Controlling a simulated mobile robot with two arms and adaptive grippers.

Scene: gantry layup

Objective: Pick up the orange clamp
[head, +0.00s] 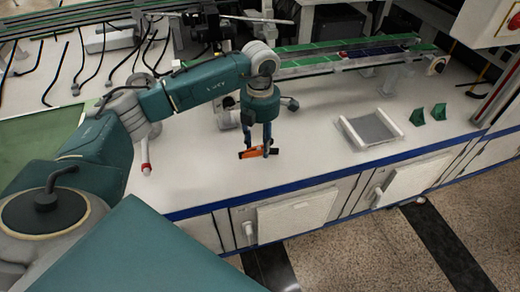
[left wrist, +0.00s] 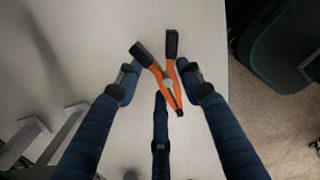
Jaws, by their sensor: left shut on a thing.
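The orange clamp (head: 250,153) has black-tipped handles and is at the white counter's front part in the head view. In the left wrist view the clamp (left wrist: 170,80) shows its two dark grips pointing up and its orange jaws pointing down. My left gripper (head: 266,148) points down and is shut on the clamp. In the left wrist view its blue fingers (left wrist: 160,85) surround the clamp from both sides and below. I cannot tell whether the clamp touches the counter. My right gripper is not in view.
A grey tray with white side bars (head: 371,129) lies on the counter (head: 210,180) to the right. A rail with green and dark panels (head: 345,56) runs along the back. The counter's front edge is close to the clamp.

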